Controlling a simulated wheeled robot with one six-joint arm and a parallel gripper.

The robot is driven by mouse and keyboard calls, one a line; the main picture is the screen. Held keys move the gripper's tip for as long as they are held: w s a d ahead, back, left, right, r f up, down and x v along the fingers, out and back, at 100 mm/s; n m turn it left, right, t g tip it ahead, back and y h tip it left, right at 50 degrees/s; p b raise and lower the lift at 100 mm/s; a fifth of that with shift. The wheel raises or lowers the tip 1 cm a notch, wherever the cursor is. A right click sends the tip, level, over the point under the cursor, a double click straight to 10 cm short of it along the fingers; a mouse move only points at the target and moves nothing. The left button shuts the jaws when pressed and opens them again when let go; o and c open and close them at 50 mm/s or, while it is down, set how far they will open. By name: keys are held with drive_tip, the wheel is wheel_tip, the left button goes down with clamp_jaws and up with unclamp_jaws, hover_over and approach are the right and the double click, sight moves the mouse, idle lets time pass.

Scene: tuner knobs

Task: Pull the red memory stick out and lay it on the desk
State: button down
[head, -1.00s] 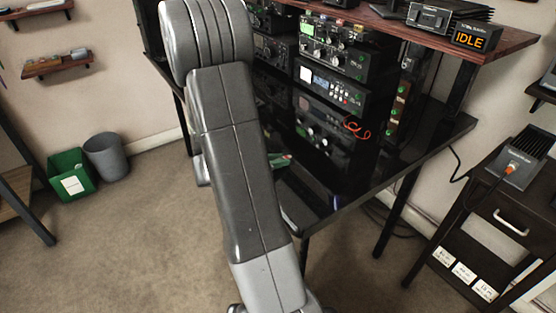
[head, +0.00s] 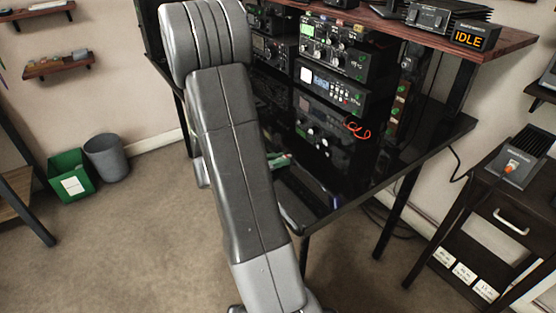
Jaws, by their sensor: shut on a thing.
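I cannot make out the red memory stick in the head view. The radio units (head: 332,88) stand stacked on the glossy black desk (head: 425,133), and my arm covers part of the desk's left side. A looped orange-red cord (head: 357,130) shows at the front of the stack; I cannot tell what it belongs to. My gripper is not visible, hidden behind my arm or out of frame.
A small green and pale thing (head: 279,160) lies on the desk beside my arm. A wooden shelf (head: 510,43) above the desk carries an IDLE display (head: 470,38). A black cabinet (head: 508,215) stands at right. Carpet is open at left.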

drive_tip(key=shift+s+f, duration=0.2)
drive_tip(key=shift+f, duration=0.3)
drive_tip(key=shift+s+f, duration=0.15)
drive_tip(key=shift+f, duration=0.35)
drive_tip(key=c, duration=1.5)
unclamp_jaws()
drive_tip(key=shift+c, duration=0.2)
drive_tip(key=shift+r, duration=0.1)
drive_tip(key=shift+w+r+p, duration=0.15)
drive_tip(key=shift+r+p, duration=0.65)
drive_tip(key=shift+p, duration=0.25)
drive_tip(key=shift+w+r+p, duration=0.15)
drive_tip(key=shift+r+p, duration=0.6)
drive_tip(key=shift+p, duration=0.3)
drive_tip(key=shift+o, duration=0.4)
drive_tip(key=o, duration=0.5)
drive_tip(key=shift+w+r, duration=0.1)
drive_tip(key=shift+c, duration=0.2)
drive_tip(key=p+v, duration=0.1)
drive_tip(key=v, duration=1.2)
drive_tip(key=shift+s+a+r+p, duration=0.2)
drive_tip(key=shift+a+r+p, duration=0.05)
drive_tip(key=shift+r+p, duration=0.15)
